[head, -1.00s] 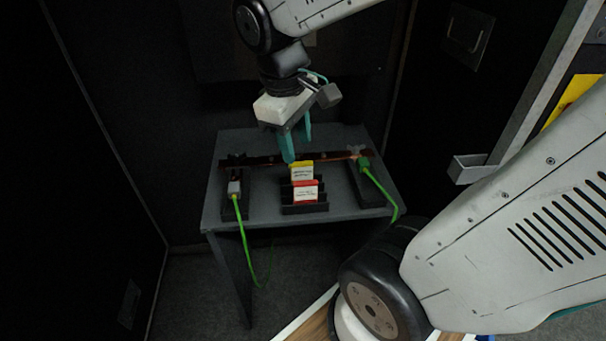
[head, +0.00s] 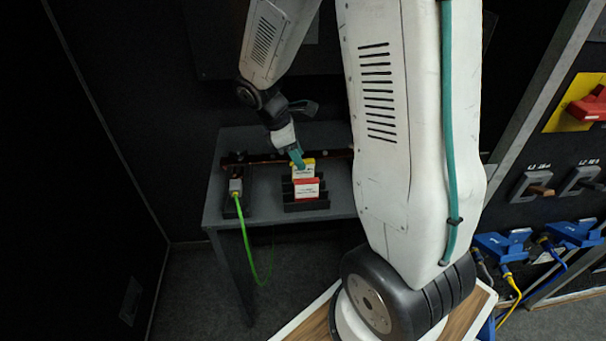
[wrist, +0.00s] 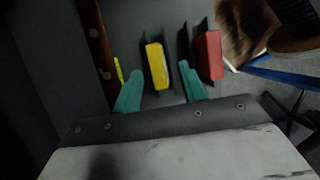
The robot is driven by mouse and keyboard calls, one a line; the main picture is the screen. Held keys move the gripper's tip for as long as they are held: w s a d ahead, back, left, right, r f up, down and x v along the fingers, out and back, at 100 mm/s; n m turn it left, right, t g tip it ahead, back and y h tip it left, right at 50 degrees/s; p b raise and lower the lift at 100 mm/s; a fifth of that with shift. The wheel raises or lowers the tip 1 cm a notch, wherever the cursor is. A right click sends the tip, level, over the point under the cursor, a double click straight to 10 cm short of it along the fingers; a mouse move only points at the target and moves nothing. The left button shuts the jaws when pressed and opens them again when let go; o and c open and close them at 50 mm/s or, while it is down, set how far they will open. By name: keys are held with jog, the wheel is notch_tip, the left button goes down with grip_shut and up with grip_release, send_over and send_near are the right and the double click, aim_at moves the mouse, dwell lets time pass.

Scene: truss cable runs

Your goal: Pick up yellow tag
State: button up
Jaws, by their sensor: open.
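The yellow tag (head: 303,165) stands upright in the rear slot of a black rack (head: 306,205) on the grey table. In the wrist view the yellow tag (wrist: 156,66) lies between the two teal fingers of my gripper (wrist: 160,88), with gaps on both sides. My gripper (head: 297,158) is open and comes down to the tag from above and behind. A red tag (head: 306,188) stands in the rack in front of the yellow one. In the wrist view the red tag (wrist: 208,56) is outside the right finger.
A dark bar (head: 240,159) runs along the table (head: 275,205) behind the rack. A green cable (head: 246,240) hangs from a black block (head: 230,203) at the left. My arm covers the table's right side. A panel with blue plugs (head: 503,245) stands at the right.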

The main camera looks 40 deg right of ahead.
aim_at(303, 174)
jog(key=x, duration=0.3)
jog(key=shift+d+f, duration=0.25)
grip_shut()
jog(key=shift+w+r, duration=0.1)
